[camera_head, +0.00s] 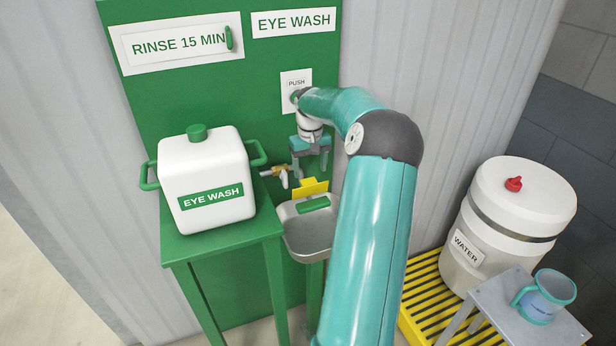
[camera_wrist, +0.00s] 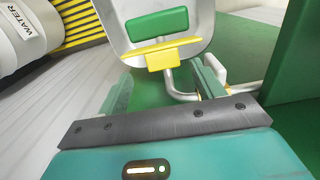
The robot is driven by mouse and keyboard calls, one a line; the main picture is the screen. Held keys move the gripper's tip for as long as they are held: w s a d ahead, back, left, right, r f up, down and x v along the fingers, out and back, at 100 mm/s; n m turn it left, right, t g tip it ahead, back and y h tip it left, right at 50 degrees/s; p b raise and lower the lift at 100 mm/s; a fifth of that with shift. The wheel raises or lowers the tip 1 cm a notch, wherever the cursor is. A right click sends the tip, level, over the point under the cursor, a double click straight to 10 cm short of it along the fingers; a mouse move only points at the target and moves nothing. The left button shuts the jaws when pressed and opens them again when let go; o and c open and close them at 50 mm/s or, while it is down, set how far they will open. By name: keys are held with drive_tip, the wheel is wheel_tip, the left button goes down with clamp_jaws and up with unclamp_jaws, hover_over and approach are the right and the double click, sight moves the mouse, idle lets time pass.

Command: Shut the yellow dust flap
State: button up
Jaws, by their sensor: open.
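The yellow dust flap (camera_head: 311,187) is at the back rim of the grey metal basin (camera_head: 303,238), below my gripper (camera_head: 311,172). In the wrist view the flap (camera_wrist: 162,52) is a yellow strip with a square tab, just beyond my fingertips (camera_wrist: 160,84). A green bar (camera_head: 313,204) lies in front of the flap, over the basin. It also shows in the wrist view (camera_wrist: 157,23). My gripper points down, open, with nothing between its fingers. I cannot tell whether a finger touches the flap.
A brass tap with a white lever (camera_head: 284,178) sits close left of my gripper. A white eye wash tank (camera_head: 204,182) stands on a green table at left. The green panel (camera_head: 262,75) is behind. A water barrel (camera_head: 510,220) and a blue mug (camera_head: 547,297) are at right.

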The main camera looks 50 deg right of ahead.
sight(309, 181)
drive_tip(key=shift+w+a+f, duration=0.15)
drive_tip(key=shift+f, duration=1.75)
drive_tip(key=c, duration=1)
